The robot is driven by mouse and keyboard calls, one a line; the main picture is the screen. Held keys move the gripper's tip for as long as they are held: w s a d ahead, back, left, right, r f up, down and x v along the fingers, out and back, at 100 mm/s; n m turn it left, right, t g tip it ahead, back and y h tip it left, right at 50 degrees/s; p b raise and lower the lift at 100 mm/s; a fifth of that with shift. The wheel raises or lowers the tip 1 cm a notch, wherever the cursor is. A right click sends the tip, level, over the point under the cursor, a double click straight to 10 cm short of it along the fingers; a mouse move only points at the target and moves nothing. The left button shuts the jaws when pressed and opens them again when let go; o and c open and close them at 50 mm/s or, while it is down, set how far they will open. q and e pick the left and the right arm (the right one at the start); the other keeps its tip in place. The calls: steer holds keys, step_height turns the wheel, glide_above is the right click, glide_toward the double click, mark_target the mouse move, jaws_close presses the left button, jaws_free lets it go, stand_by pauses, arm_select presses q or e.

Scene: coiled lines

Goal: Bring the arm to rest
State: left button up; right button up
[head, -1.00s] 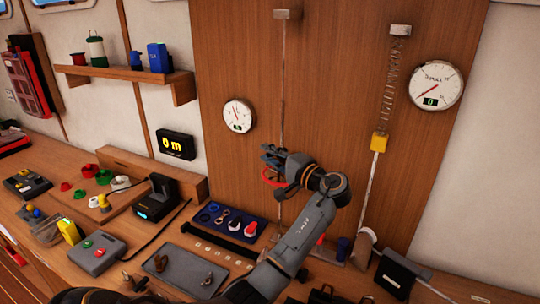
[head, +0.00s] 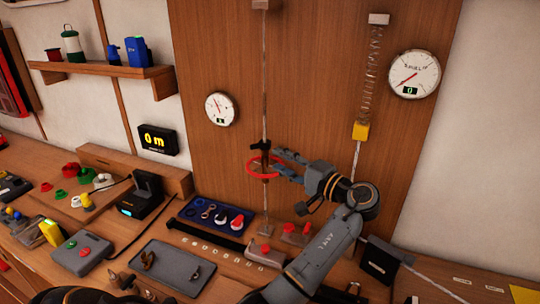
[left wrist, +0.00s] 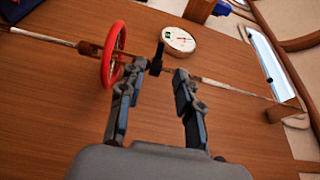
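My left gripper (head: 283,164) is open, just right of a taut vertical line (head: 264,90) on the wooden wall panel. A red ring (head: 252,174) surrounds this line at gripper height, with a dark fitting (head: 265,147) on the line at the ring. In the left wrist view, the two fingers (left wrist: 158,74) are spread apart with nothing clamped between them. The dark fitting (left wrist: 157,58) shows just beyond the fingertips, and the red ring (left wrist: 113,52) stands beside the left finger. Whether a finger touches the ring is unclear.
A second line with a spring and yellow block (head: 360,131) hangs to the right. Round gauges (head: 221,109) (head: 414,74) are on the wall. Below are a blue tray (head: 180,222) of fittings, a grey tray (head: 150,280) and a black box (head: 380,262) on the bench.

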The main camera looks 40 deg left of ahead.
arm_select(q)
steer(key=shift+d, duration=0.5)
